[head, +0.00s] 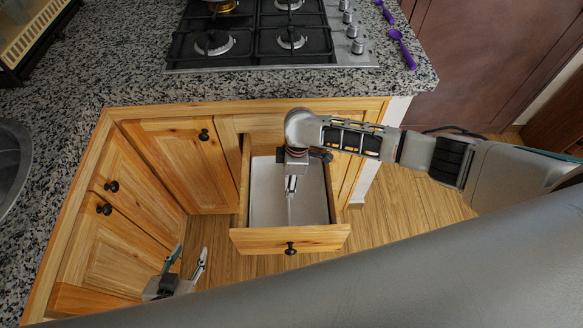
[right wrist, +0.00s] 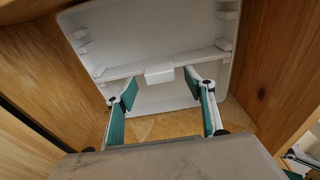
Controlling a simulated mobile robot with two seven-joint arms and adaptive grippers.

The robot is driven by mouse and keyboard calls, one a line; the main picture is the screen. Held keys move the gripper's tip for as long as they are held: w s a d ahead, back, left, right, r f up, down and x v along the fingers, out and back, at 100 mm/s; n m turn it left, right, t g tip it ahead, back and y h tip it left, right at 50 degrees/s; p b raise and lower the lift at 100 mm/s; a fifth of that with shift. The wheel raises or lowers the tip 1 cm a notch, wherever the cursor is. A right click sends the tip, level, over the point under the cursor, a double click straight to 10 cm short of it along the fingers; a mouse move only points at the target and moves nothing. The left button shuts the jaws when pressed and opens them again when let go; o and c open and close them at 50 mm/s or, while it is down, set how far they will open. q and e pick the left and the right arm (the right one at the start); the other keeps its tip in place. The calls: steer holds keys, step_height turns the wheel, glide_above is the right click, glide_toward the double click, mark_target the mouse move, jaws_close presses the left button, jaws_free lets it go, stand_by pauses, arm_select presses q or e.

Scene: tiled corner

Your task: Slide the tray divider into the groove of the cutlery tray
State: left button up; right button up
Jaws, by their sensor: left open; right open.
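The pale cutlery tray (head: 261,205) lies in the pulled-out wooden drawer; its inside also shows in the right wrist view (right wrist: 185,25), with small grooved blocks on its side walls. A thin pale strip with a raised block at its middle, which looks like the tray divider (right wrist: 159,72), spans the tray between these walls. I cannot tell whether it is fully seated. My right gripper (head: 290,195) points down over the tray; in the right wrist view its fingers (right wrist: 160,88) are apart on either side of the block, holding nothing. My left gripper (head: 190,254) is open and empty, left of the drawer.
The drawer front (head: 267,240) with its black knob is on the near side. Cabinet doors (head: 160,155) stand left of the drawer. The granite counter (head: 110,75) with a stove (head: 272,35) lies behind. Purple utensils (head: 402,45) lie at its right. Wooden floor is clear around the drawer.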

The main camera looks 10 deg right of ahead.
step_height(320, 180, up, 9)
steer(key=d, duration=0.1)
steer(key=shift+s, duration=0.15)
stand_by(0.6)
